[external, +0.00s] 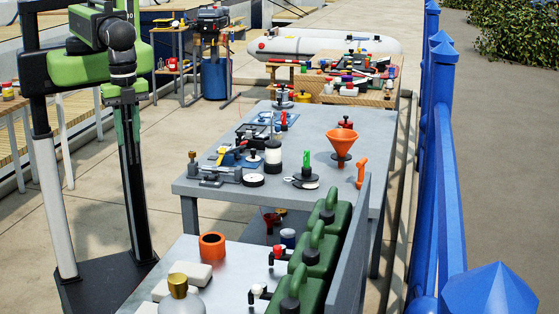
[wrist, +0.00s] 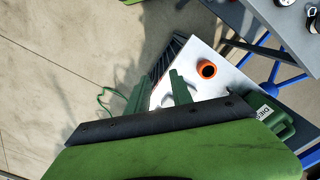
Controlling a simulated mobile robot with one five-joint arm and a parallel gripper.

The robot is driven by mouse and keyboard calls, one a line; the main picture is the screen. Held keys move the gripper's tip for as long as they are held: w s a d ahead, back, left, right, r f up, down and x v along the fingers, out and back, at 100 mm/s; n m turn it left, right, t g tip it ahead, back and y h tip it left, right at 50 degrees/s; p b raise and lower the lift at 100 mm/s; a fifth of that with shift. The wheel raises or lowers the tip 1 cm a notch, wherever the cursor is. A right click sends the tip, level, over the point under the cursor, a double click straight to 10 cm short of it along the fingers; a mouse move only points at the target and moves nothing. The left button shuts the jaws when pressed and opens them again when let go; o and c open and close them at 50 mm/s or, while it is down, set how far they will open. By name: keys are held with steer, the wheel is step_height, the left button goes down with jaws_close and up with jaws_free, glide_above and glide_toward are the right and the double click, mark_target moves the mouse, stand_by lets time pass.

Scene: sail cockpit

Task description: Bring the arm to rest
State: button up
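My gripper (external: 129,145) hangs pointing down from my folded arm at the left of the external view, over the paving and left of the near table. In the wrist view my gripper (wrist: 160,94) shows two green fingers with a clear gap between them. Nothing is held between them. My arm is bent, with its black wrist joint above the gripper. The gripper touches no object that I can see.
A grey table (external: 222,160) with tools and an orange funnel (external: 341,140) stands beyond. Blue railings (external: 443,150) run along the right.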

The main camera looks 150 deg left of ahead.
step_height(320, 180, down, 12)
steer(key=b, duration=1.1)
